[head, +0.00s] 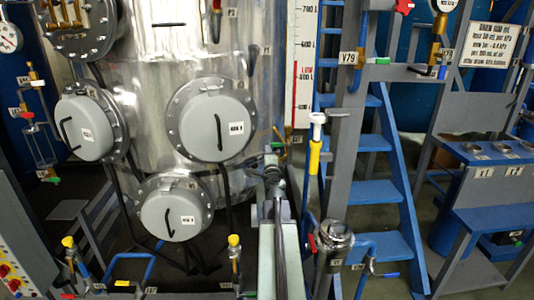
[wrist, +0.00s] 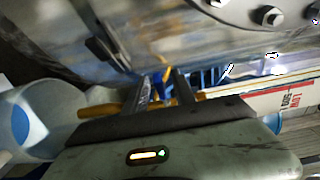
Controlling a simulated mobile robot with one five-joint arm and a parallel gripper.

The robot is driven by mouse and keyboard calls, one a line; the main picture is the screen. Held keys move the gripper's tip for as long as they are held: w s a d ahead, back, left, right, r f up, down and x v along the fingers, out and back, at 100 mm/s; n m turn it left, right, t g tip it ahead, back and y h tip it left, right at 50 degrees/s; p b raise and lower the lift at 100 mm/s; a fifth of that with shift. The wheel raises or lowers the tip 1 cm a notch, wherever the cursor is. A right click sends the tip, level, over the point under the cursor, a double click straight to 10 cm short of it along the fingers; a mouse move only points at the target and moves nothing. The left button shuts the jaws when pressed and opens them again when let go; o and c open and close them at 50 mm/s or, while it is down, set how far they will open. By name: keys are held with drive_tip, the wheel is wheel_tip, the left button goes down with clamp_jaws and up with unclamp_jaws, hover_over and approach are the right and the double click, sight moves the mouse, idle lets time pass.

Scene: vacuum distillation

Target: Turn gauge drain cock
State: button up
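The level gauge (head: 302,70) is a tall white scale with a red low zone, right of the steel vessel. A small fitting with a tag (head: 296,140) is at its foot, partly hidden behind my gripper, so I cannot clearly make out the drain cock. My gripper (head: 271,160) is just below and left of the gauge's foot. In the wrist view my gripper (wrist: 161,82) has its two fingers apart, with a yellow piece showing between them. I cannot tell whether they touch anything. The scale (wrist: 290,97) shows at right there.
The steel vessel (head: 155,110) with round grey hatches is close on the left. A white-topped pole with a yellow section (head: 314,157) stands just right of my gripper. Blue stairs (head: 375,190) and a grey post (head: 348,150) are farther right. A metal cup-shaped fitting (head: 335,235) is below.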

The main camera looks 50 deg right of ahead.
drive_tip(key=v, duration=0.5)
drive_tip(key=shift+w+a, duration=0.15)
drive_tip(key=shift+w, duration=0.05)
drive_tip(key=c, duration=0.6)
drive_tip(key=w+a+n+t+y, duration=0.1)
drive_tip(key=a, duration=0.1)
drive_tip(key=w+a+n+t+y, duration=0.2)
drive_tip(key=shift+w+a+y, duration=0.3)
drive_tip(key=shift+a, duration=0.05)
clamp_jaws()
drive_tip(key=s+d+n+t+y, duration=0.25)
drive_tip(key=s+y, duration=0.25)
drive_tip(key=s, duration=1.3)
drive_tip(key=d+x, duration=0.1)
drive_tip(key=x, duration=1.3)
drive_tip(key=shift+n, duration=0.35)
